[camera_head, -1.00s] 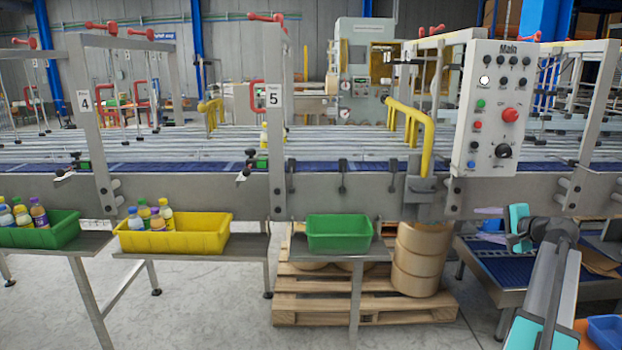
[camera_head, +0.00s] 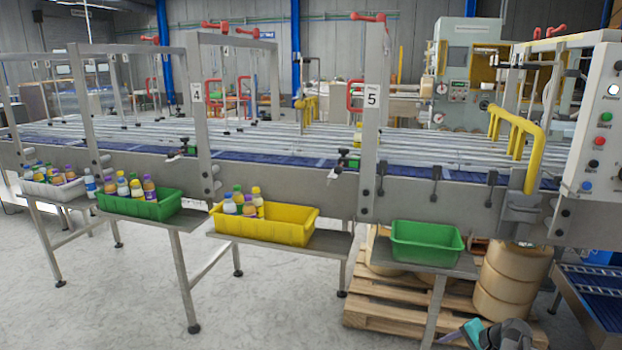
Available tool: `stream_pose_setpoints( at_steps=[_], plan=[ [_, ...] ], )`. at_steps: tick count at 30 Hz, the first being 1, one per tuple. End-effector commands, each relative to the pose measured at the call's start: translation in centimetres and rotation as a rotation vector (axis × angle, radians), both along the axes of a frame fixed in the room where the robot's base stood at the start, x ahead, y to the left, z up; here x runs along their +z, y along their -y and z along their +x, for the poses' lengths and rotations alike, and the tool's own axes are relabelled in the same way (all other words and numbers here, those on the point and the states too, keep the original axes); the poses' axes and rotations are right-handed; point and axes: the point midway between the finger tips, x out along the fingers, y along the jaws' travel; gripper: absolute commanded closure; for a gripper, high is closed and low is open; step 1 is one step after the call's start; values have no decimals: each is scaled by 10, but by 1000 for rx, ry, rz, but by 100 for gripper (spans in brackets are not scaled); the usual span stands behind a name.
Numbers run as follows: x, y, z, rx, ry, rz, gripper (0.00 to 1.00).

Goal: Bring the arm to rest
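Only a small piece of my arm (camera_head: 500,335), grey and black with a teal cap, shows at the bottom right edge of the head view. My gripper is out of view, so its fingers and anything in them are hidden. The part of my arm that shows is in front of the pallet and below the empty green bin (camera_head: 427,257).
A yellow bin (camera_head: 265,232), a green bin (camera_head: 140,212) and a white bin (camera_head: 60,192) hold bottles on shelves along the conveyor (camera_head: 300,185). One bottle (camera_head: 90,185) stands between bins. A wooden pallet (camera_head: 385,318) carries tan rolls (camera_head: 510,285). The floor at front left is clear.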

Motion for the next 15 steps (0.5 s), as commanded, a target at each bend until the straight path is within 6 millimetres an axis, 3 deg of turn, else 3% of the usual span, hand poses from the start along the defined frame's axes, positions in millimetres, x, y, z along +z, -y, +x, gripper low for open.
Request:
stream_pose_setpoints(
  at_steps=[1, 3, 8, 15],
  plan=[
    [-18, -22, -8, 38, -31, -4, 48],
    [-40, -47, -17, 92, -71, -15, 48],
    [-87, -102, -45, 215, -160, -42, 48],
    [-147, -174, -100, 406, -290, -87, 48]
  ],
)
